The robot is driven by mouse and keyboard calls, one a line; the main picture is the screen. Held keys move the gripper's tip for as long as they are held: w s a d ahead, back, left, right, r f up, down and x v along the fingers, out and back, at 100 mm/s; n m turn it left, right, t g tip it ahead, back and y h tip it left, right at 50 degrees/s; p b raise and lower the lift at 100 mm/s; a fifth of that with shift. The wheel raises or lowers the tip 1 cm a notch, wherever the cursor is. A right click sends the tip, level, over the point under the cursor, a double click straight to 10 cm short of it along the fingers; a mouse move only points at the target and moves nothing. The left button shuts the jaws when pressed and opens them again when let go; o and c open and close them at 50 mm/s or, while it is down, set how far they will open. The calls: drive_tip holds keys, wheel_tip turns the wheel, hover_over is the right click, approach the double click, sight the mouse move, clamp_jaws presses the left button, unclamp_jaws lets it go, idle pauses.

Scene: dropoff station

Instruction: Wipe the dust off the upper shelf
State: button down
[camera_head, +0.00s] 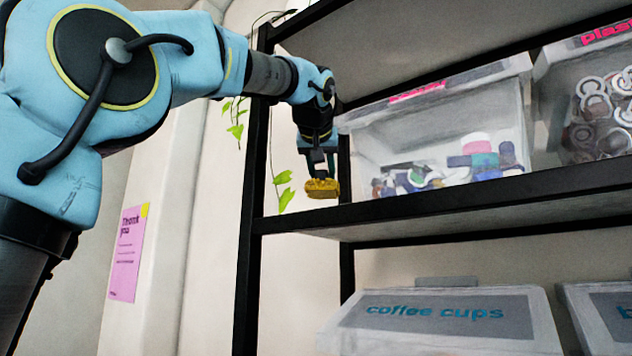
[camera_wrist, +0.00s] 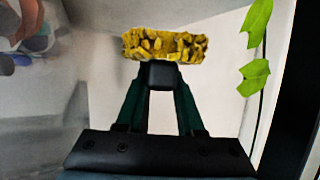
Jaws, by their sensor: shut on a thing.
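My gripper (camera_head: 319,167) is shut on a yellow sponge (camera_head: 322,189), with a dark handle piece between its fingers. The sponge also shows at the fingertips in the wrist view (camera_wrist: 165,46). In the head view it appears just above the left end of the upper shelf (camera_head: 440,212), beside the clear bin there. I cannot tell whether it touches the shelf. The shelf's top surface is seen from low down and mostly hidden, and no dust can be made out.
A clear bin (camera_head: 380,150) with caps stands on the upper shelf, a second bin (camera_head: 590,110) right of it. A "coffee cups" bin (camera_head: 440,320) is below. A black rack post (camera_head: 250,200) and a hanging green vine (camera_head: 284,190) are close to my gripper.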

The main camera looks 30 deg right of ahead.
sight(323, 192)
drive_tip(key=shift+s+d, duration=0.1)
drive_tip(key=shift+s, duration=0.1)
drive_tip(key=shift+f, duration=0.9)
drive_tip(key=shift+f+b, duration=0.6)
drive_tip(key=shift+f, duration=0.4)
drive_tip(key=shift+f+b, duration=0.95)
drive_tip(key=shift+f, duration=0.05)
